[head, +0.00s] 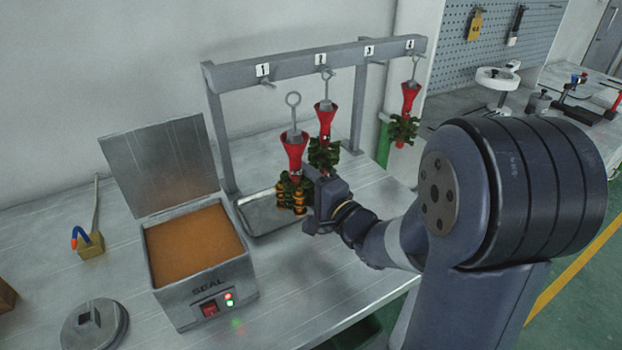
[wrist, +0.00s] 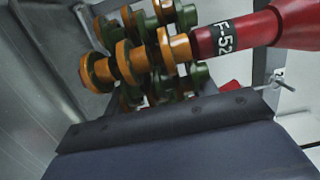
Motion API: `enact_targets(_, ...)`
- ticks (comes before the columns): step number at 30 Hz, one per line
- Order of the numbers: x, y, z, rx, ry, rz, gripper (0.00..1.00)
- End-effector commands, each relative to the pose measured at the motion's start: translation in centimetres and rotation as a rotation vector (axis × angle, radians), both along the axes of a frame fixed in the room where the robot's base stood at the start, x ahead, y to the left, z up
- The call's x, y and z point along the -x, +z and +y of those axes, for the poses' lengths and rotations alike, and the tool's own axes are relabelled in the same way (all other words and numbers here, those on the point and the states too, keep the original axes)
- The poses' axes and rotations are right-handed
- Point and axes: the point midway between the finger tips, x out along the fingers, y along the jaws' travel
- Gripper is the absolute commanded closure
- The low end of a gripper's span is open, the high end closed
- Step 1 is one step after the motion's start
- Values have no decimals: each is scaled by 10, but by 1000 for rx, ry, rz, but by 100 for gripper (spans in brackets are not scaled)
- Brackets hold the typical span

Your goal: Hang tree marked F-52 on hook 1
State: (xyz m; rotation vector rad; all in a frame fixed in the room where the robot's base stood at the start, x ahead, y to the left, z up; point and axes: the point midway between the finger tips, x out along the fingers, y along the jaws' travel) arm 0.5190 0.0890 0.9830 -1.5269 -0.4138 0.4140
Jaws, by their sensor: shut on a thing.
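The tree marked F-52 (head: 293,152) has a red cone with a wire ring on top and orange and green rings below. In the wrist view its black F-52 label (wrist: 224,38) is readable. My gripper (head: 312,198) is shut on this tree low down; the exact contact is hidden. The dark jaw (wrist: 180,122) shows below the tree in the wrist view. The tree stands upright in front of the rack. Hook 1 (head: 268,85) is an empty peg under label 1. The tree's ring is right of and slightly below it in the picture, apart from it.
The grey rack (head: 310,62) has a tree (head: 325,118) on hook 2 and another (head: 410,97) on hook 4. A metal tray (head: 262,222) lies beneath. An open wax pot (head: 205,285) stands left, its lid (head: 160,165) raised near the rack's left post.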

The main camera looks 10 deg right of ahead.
Motion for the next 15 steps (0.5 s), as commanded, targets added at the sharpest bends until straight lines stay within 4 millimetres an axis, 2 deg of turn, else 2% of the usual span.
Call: enact_targets(15,-28,-2,11,2,0,-2,78)
